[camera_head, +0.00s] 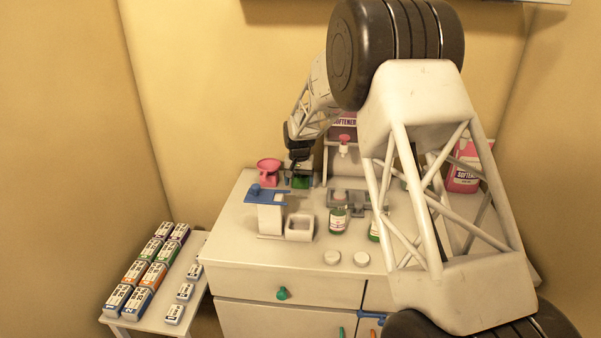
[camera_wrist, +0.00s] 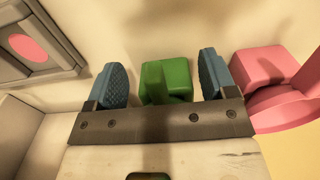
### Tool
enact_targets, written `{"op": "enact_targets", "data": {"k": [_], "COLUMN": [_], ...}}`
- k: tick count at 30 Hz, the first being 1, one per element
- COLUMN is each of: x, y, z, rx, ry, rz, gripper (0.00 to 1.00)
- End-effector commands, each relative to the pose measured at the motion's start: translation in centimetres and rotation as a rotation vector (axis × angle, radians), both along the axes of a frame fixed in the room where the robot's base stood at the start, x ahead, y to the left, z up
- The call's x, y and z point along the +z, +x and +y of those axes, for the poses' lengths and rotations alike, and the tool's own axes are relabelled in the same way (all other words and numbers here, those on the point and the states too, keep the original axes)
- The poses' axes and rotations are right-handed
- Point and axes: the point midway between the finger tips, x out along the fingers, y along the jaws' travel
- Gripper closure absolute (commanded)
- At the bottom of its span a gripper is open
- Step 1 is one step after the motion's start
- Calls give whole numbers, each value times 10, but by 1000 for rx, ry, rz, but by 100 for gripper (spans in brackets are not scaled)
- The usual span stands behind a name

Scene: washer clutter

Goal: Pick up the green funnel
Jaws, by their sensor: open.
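The green funnel (camera_wrist: 168,78) shows in the wrist view as a blocky green shape between my two blue fingertips, partly in shadow. My gripper (camera_wrist: 164,80) is open, with one finger on each side of the funnel and visible gaps between. In the head view my dark gripper (camera_head: 298,168) points down at the back of the cabinet top, and a bit of the green funnel (camera_head: 301,182) shows beneath it. Most of the funnel is hidden there. I cannot tell how far the fingers reach down beside it.
A pink funnel-like object (camera_wrist: 262,68) stands close beside my right finger; it also shows in the head view (camera_head: 268,170). A blue-topped white dispenser (camera_head: 270,215), a small open bin (camera_head: 299,228) and a green bottle (camera_head: 338,215) stand nearer the cabinet front. Several boxes fill the left side table.

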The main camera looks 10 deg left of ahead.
Motion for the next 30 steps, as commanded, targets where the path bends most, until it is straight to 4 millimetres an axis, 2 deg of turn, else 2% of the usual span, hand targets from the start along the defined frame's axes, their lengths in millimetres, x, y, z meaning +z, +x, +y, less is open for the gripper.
{"op": "enact_targets", "data": {"k": [11,26,30], "x": [0,0,0], "y": [0,0,0], "z": [0,0,0], "rx": [0,0,0], "ry": [0,0,0], "rz": [0,-1,-1], "gripper": [22,99,100]}}
